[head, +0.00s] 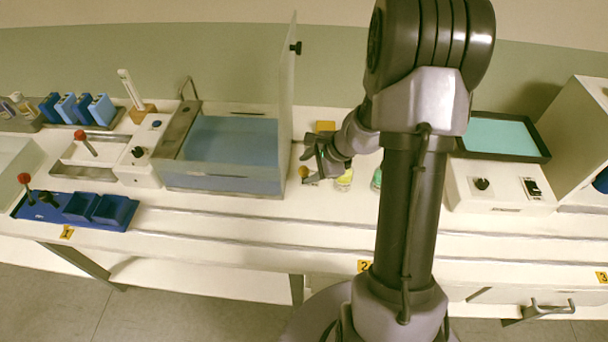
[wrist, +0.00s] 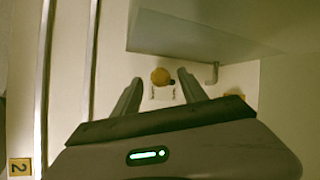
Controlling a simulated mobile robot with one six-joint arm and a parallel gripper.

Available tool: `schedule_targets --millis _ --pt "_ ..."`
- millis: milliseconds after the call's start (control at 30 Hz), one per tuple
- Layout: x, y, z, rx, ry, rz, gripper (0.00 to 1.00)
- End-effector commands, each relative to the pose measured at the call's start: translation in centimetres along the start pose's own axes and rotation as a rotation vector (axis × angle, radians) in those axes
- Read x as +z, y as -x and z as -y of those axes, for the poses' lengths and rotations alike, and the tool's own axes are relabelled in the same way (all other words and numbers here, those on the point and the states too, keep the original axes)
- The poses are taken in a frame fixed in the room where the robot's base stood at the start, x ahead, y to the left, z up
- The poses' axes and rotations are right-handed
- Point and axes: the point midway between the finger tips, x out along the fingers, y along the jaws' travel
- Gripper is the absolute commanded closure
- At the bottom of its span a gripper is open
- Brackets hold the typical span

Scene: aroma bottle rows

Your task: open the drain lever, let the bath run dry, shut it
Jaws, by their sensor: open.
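The bath (head: 222,184) is a clear tank holding blue liquid, with its clear lid (head: 288,90) standing upright at the right side. Its wall also shows at the top of the wrist view (wrist: 190,38). A small lever with an orange-yellow knob (head: 304,171) stands just right of the bath; I take it for the drain lever. In the wrist view the knob (wrist: 160,76) lies between my fingertips in the picture, over a small pale plate. My gripper (head: 312,150) is open, close to the knob; I cannot tell whether it touches. The lever's shaft is mostly hidden.
A grey spout (wrist: 212,73) sticks out from the bath wall beside my right finger. Yellow and green-topped items (head: 344,180) stand right of my gripper. A control box (head: 142,160) with a black knob adjoins the bath's left. The bench front (head: 230,228) is clear.

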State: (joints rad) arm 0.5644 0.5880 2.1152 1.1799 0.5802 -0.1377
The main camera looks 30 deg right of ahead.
Motion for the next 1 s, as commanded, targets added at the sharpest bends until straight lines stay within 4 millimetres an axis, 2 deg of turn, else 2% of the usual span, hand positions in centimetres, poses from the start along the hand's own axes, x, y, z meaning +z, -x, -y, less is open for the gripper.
schedule_targets --millis 33,133,467,733,1000 --pt "-0.1 -1.1 -0.1 0.001 0.001 0.001 0.5" --pt "0.0 -2.0 0.0 0.0 0.0 0.0 0.5" --pt "0.1 -2.4 0.1 0.0 0.001 0.0 0.5" --pt "0.1 -2.4 0.1 0.0 0.001 0.0 1.0" --pt "0.1 -2.4 0.1 0.0 0.001 0.0 1.0"
